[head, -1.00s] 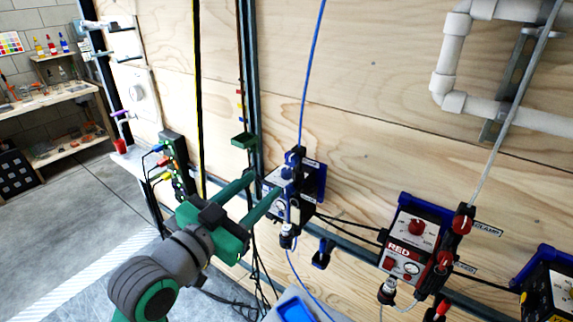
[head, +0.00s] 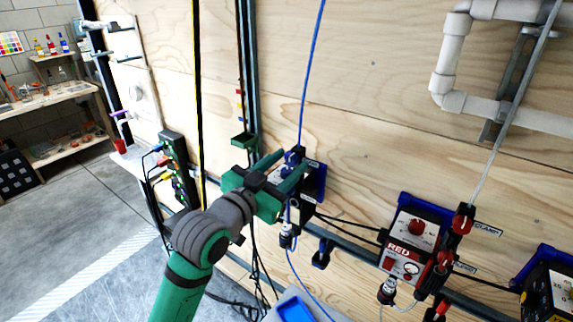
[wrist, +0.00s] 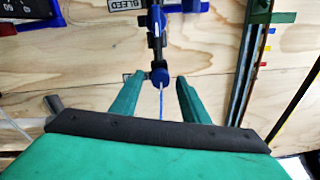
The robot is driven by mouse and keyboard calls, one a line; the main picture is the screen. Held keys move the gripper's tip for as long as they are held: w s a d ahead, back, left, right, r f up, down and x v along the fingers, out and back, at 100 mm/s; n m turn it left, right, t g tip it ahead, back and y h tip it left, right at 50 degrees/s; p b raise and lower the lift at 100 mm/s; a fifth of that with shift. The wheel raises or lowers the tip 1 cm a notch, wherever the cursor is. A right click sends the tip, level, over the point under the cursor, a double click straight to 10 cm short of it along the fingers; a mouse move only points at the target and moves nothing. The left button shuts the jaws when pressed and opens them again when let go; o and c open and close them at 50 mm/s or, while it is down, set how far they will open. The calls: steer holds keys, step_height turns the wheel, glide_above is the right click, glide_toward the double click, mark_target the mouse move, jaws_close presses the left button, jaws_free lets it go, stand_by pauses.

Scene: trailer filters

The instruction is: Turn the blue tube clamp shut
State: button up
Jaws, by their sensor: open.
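The blue tube clamp shows in the head view (head: 292,157) as a small blue part on the blue tube (head: 311,75), at the front of a blue-framed box (head: 319,183) on the plywood wall. In the wrist view a round blue knob (wrist: 160,77) sits between the tips of my gripper (wrist: 159,79), with a gap on each side. My gripper (head: 293,160) is open and empty, its two green fingers reaching to either side of the clamp. The fingers partly hide the box and clamp in the head view.
A red-labelled unit (head: 408,245) with its own clear tube hangs to the right, and a yellow unit (head: 550,291) beyond it. Black cables hang below my gripper. A dark vertical rail (head: 247,80) and a small green bracket (head: 244,140) stand close on the left.

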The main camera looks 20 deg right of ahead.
jaws_close()
steer(key=shift+m, duration=0.3)
steer(key=m, duration=0.4)
steer(key=shift+f+m, duration=0.1)
steer(key=shift+m, duration=0.2)
steer(key=m, duration=0.4)
steer(key=shift+m, duration=0.3)
steer(key=m, duration=0.4)
steer(key=shift+f+m, duration=0.1)
steer(key=shift+m, duration=0.2)
steer(key=shift+m+h, duration=0.3)
steer(key=shift+m, duration=1.7)
steer(key=shift+f, duration=0.1)
